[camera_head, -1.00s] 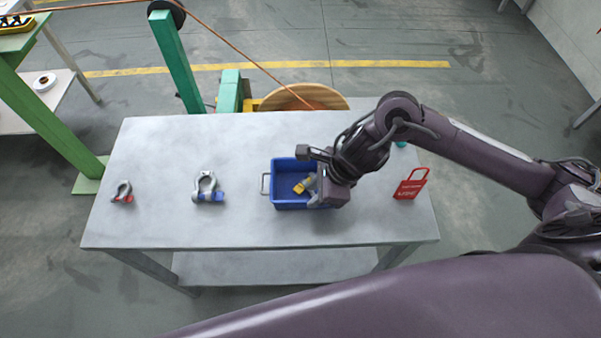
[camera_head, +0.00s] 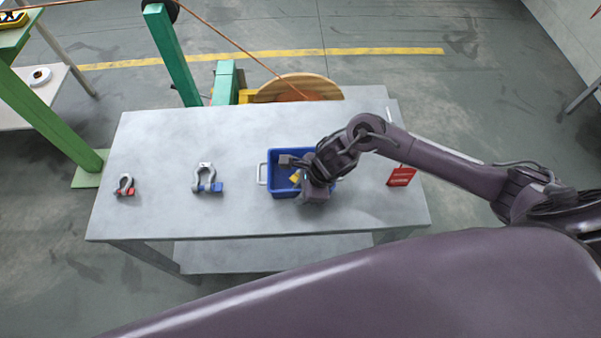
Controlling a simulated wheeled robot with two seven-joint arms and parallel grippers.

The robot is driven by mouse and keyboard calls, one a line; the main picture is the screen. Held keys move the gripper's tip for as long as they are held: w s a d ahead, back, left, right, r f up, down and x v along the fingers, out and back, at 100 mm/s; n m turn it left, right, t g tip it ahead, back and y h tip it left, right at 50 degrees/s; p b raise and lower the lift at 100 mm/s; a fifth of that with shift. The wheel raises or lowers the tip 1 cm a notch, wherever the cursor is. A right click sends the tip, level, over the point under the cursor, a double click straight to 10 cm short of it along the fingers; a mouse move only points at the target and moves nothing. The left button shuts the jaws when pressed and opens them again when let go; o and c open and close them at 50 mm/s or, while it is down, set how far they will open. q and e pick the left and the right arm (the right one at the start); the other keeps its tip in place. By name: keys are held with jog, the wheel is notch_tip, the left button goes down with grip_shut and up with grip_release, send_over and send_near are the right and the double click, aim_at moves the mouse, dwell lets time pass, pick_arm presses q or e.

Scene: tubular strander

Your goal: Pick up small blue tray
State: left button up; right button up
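The small blue tray (camera_head: 275,184) sits on the grey table, right of its middle. It has a light handle on its left side, and a yellow item (camera_head: 296,177) lies in it. My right gripper (camera_head: 293,173) is over the tray's right part, with its fingers apart and pointing left. The gripper and wrist hide much of the tray's right side. I cannot tell whether the fingers touch the tray or the yellow item. My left gripper is not in view.
On the grey table (camera_head: 150,150), two shackles, one with a red pin (camera_head: 125,186) and one with a blue pin (camera_head: 206,181), stand left of the tray. A red tag (camera_head: 401,176) is at the right. A wooden reel (camera_head: 297,88) stands behind.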

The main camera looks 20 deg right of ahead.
grip_shut()
jog(key=shift+w+r, duration=0.1)
jog(key=shift+r, duration=0.1)
